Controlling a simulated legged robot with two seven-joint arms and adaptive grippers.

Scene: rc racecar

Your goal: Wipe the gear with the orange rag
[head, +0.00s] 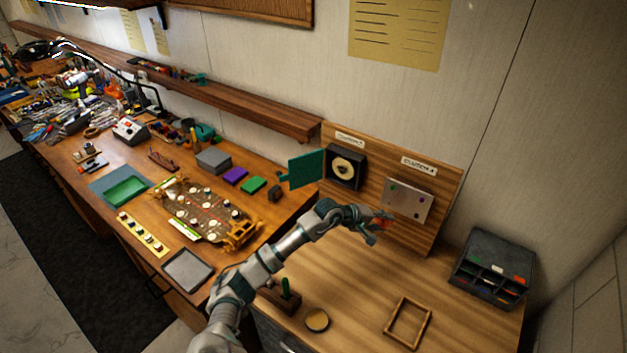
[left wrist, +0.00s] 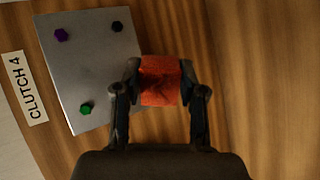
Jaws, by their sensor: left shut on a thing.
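The orange rag (left wrist: 160,80) is a small block-like piece pinched between the two fingers of my left gripper (head: 376,224). The rag also shows as a small orange patch in the head view (head: 386,219). The gripper is shut on it in front of the upright wooden board, below the metal plate. The gear is not in the left wrist view.
A metal plate (head: 407,200) with coloured bolts sits right of the gear box, under a "CLUTCH 4" label (left wrist: 24,87). A dark organizer (head: 494,267) stands at right. A wooden frame (head: 408,304) and a round tin (head: 317,320) lie on the bench. The left bench is crowded.

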